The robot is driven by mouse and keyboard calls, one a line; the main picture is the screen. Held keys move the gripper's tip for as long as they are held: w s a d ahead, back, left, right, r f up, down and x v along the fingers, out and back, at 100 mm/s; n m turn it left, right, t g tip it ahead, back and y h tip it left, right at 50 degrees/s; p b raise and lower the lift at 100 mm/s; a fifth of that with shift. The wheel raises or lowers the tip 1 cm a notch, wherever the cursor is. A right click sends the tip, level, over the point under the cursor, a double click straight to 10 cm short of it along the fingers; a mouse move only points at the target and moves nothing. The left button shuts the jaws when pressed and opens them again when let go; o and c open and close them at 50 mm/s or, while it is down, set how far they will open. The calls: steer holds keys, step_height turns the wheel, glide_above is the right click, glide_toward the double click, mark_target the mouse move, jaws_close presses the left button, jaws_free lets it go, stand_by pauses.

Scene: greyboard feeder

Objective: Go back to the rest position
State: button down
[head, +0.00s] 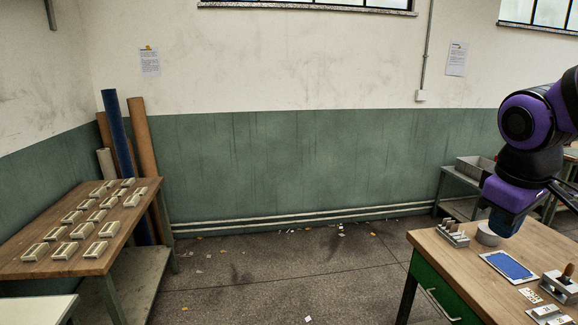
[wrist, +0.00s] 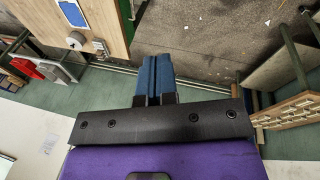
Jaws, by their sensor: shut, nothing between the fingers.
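My gripper (wrist: 155,72) shows in the wrist view with its two blue fingers side by side, shut and empty. In the head view the purple arm comes in from the right, and the gripper (head: 504,225) hangs over the back part of the right-hand wooden table (head: 440,255). It is near a grey round piece (head: 488,236) and a blue panel with a white border (head: 509,266). I cannot tell the exact height above them.
A metal rack with upright pieces (head: 453,234) and a grey block with a handle (head: 561,284) stand on the right table. The left table (head: 40,264) holds several cream trays (head: 82,230). Rolls (head: 145,150) lean in the corner. The floor (head: 290,275) between the tables is open, with scattered scraps.

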steer(key=s+a+r+m+t+y, duration=0.1)
steer(key=s+a+r+m+t, duration=0.2)
steer(key=s, duration=0.6)
steer(key=shift+a+r+m+y, duration=0.2)
steer(key=shift+r+m+y, duration=0.2)
steer(key=shift+r+m, duration=0.3)
steer(key=shift+s+d+f, duration=0.1)
